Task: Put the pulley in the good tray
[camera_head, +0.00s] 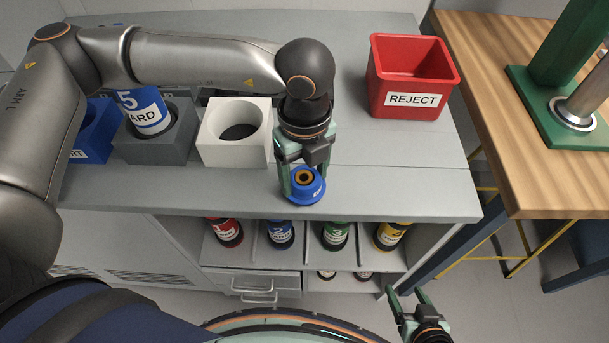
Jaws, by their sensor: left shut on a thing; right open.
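A blue round piece with an orange ring and dark centre, which looks like the pulley (306,193), is between the fingers of my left gripper (305,184). My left gripper is shut on it, near the front edge of the grey bench. I cannot tell whether the piece touches the bench top. No tray with a readable "good" label is in view. My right gripper (408,299) is open and empty, low in front of the bench at the lower right.
A red REJECT bin (413,108) stands at the back right. A white block (213,150) with a round hole, a grey block (143,151) holding a blue cylinder (149,117), and a blue container (94,148) stand left. Several coloured cylinders are on the shelf below. A wooden table (540,190) is right.

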